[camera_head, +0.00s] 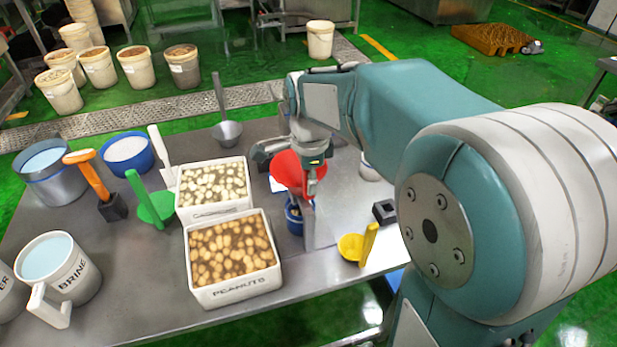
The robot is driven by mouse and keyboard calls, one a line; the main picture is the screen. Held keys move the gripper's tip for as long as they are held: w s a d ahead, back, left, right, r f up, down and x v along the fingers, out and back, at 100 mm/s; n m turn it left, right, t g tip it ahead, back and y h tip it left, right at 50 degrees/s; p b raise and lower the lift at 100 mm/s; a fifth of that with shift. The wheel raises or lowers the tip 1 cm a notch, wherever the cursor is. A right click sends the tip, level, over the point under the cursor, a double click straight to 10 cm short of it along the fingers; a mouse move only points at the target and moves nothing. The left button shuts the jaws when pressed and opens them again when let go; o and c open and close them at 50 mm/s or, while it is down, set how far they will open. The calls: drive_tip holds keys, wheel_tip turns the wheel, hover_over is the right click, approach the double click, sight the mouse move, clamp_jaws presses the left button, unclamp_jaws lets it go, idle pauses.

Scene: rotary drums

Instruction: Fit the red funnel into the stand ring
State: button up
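The red funnel (287,170) sits near the table's right part, directly below my gripper (288,174), with its wide mouth partly covered by my fingers. My gripper's fingers are spread wide, one at the funnel's left side and one in front of its right side. I cannot tell whether they touch it. The stand's grey upright post (308,228) rises just below and right of the funnel. The stand ring is hidden behind the funnel and my gripper, so I cannot tell whether the funnel is in it. A small blue container (293,222) stands beneath the funnel.
White bins of cashews (212,211) and peanuts (262,288) stand close left. A yellow scoop (352,246) and small black block (384,211) lie to the right. A metal ladle (227,133) stands behind left. Brine jug (62,268), green scoop (156,207) and buckets fill the left side.

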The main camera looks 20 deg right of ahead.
drive_tip(key=shift+o, duration=0.4)
drive_tip(key=shift+r, duration=0.1)
wheel_tip(320, 180, up, 12)
drive_tip(key=shift+f, duration=0.1)
drive_tip(key=shift+s, duration=0.1)
idle(0.5)
drive_tip(key=shift+s+n, duration=0.35)
drive_tip(key=shift+n, duration=0.05)
drive_tip(key=s+f+n+t, duration=0.2)
drive_tip(key=s+f+n, duration=0.1)
drive_tip(key=s+n, duration=0.5)
drive_tip(key=s+f+n+t, duration=0.3)
drive_tip(key=s+f+n, duration=0.1)
drive_tip(key=s+n, duration=0.4)
drive_tip(key=shift+s+f+n+t, duration=0.15)
drive_tip(key=shift+s+n+t, duration=0.15)
drive_tip(key=shift+n, duration=0.3)
